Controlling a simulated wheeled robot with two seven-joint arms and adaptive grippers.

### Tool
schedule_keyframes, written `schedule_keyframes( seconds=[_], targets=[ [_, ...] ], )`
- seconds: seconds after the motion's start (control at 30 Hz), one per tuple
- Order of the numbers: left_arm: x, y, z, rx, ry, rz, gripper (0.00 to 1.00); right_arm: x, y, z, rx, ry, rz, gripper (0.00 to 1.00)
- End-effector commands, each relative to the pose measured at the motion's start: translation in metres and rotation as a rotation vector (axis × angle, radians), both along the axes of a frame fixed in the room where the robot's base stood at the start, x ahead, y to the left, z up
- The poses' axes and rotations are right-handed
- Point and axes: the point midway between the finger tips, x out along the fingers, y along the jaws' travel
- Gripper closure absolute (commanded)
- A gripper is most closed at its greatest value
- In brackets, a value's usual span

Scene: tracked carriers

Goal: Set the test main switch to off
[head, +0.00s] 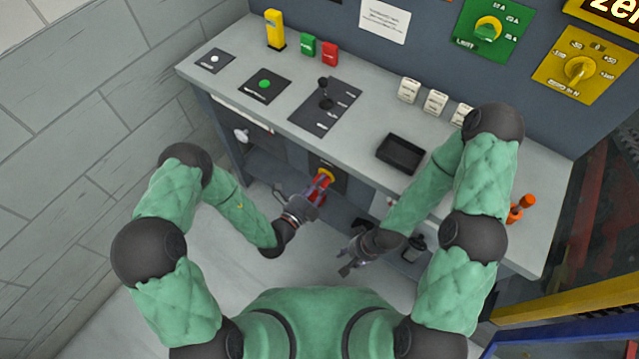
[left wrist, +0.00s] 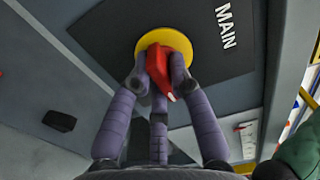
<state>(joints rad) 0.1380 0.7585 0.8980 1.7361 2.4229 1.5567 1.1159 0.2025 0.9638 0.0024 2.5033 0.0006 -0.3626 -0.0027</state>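The main switch is a red handle (left wrist: 163,68) on a yellow disc (left wrist: 150,38), set on a dark plate lettered MAIN (left wrist: 205,45). In the head view the yellow disc (head: 325,174) is on the front of the bench, below its top. My left gripper (head: 318,190) is at the switch. In the left wrist view its purple fingers (left wrist: 158,75) lie on both sides of the red handle and appear closed on it. The handle sits tilted in that view and is partly hidden by the fingers. My right gripper (head: 347,260) hangs empty in front of the bench, its fingers apart.
The bench top (head: 225,85) carries a green button (head: 264,84), a lever plate (head: 325,107), white rocker switches (head: 435,101) and a black tray (head: 400,153). Green (head: 487,29) and yellow (head: 579,70) dial panels are on the wall. The floor before the bench is clear.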

Motion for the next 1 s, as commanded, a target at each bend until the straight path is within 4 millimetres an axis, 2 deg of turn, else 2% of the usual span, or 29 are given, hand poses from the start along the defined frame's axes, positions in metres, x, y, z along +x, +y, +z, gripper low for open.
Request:
schedule_keyframes(
  seconds=[0.27,0.47,1.0],
  targets=[
    [0.000,0.000,0.000,-0.004,0.006,0.000,1.00,0.000,0.000,0.002,0.000,0.000,0.000,0.60],
    [-0.001,0.000,0.001,-0.050,0.041,0.000,1.00,0.000,0.000,0.012,0.000,0.000,0.000,0.60],
    [-0.003,-0.002,0.003,-0.411,0.304,0.001,1.00,0.000,0.000,0.071,0.000,0.000,0.000,0.60]
  ],
)
